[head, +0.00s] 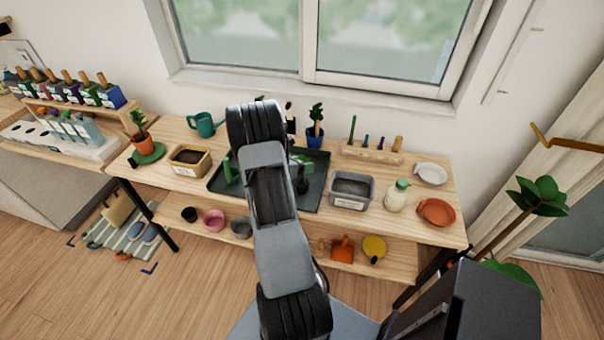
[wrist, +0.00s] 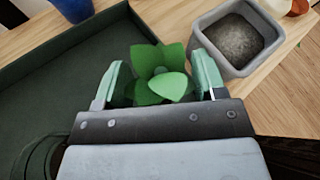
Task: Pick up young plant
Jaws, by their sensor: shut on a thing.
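The young plant (wrist: 160,82), with broad green leaves, is between the two pale green fingers of my gripper (wrist: 160,64) in the wrist view. My gripper is shut on it. The leaves hide the stem and anything below, so I cannot tell whether it is clear of the surface. In the head view my arm covers most of the gripper and plant, over the dark green tray (head: 316,192) on the wooden bench.
A grey tub of soil (head: 351,188) stands just right of the tray, with a white bottle (head: 396,196) beyond it. A blue-potted plant (head: 315,130) stands behind the tray. A wooden box of soil (head: 188,160) is to the left. A lower shelf holds small pots.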

